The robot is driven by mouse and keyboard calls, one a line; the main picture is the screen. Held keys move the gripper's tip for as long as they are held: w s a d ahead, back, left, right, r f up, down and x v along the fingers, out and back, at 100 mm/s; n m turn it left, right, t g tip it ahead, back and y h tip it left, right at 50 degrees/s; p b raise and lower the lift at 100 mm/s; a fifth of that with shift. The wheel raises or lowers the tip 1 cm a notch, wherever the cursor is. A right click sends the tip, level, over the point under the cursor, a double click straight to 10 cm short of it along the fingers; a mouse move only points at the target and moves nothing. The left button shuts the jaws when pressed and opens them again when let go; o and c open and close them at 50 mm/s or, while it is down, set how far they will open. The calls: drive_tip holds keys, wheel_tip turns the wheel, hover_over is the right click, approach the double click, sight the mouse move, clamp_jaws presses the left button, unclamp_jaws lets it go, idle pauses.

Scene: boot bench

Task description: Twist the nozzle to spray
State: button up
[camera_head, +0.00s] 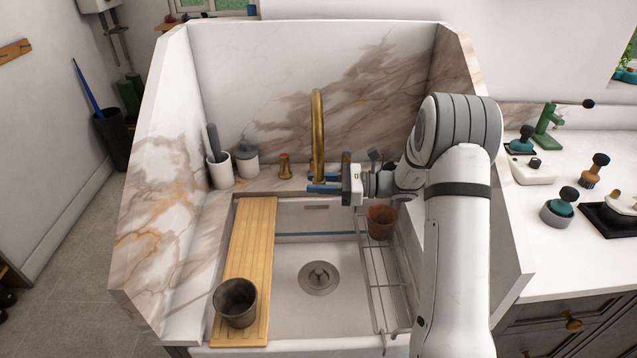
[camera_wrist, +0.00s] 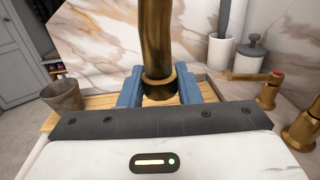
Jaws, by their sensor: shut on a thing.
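A tall brass faucet (camera_head: 317,125) arches up at the back of the sink. In the wrist view its brass spout (camera_wrist: 156,40) comes down to a wider nozzle collar (camera_wrist: 160,84). My gripper (camera_head: 322,182) reaches in from the right at the spout's lower end. In the wrist view the blue fingers of my gripper (camera_wrist: 160,90) stand on both sides of the nozzle and are shut on it. The nozzle's lower end is partly hidden by the gripper body. No water shows.
A wooden board (camera_head: 252,240) with a dark cup (camera_head: 236,302) spans the sink's left side. A terracotta pot (camera_head: 381,221) stands on the wire rack (camera_head: 383,285) at right. The basin's middle is clear.

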drive_tip(key=n+g, duration=0.3)
drive_tip(key=g, duration=0.1)
drive_tip(key=shift+r+p, duration=0.1)
drive_tip(key=shift+p, duration=0.3)
drive_tip(key=n+g+p, duration=0.1)
drive_tip(key=g, duration=0.2)
drive_tip(key=shift+r+n+h+p, duration=0.15)
drive_tip(key=shift+n+h+p, duration=0.15)
drive_tip(key=shift+h+p, duration=0.1)
drive_tip(key=n+g+h+p, duration=0.1)
drive_tip(key=n+g+p, duration=0.1)
drive_tip(key=g+p, duration=0.1)
drive_tip(key=shift+p, duration=0.7)
drive_tip(key=shift+a+n+g+h+p, duration=0.1)
drive_tip(key=shift+n+g+h+p, duration=0.25)
drive_tip(key=shift+p, duration=0.4)
drive_tip(key=shift+f+n+g+h+p, duration=0.2)
drive_tip(key=shift+n+g+h+p, duration=0.05)
drive_tip(key=shift+g+p, duration=0.25)
drive_tip(key=o, duration=1)
drive_tip(key=shift+c, duration=0.2)
drive_tip(key=shift+f+b, duration=0.2)
drive_tip(key=shift+b, duration=0.4)
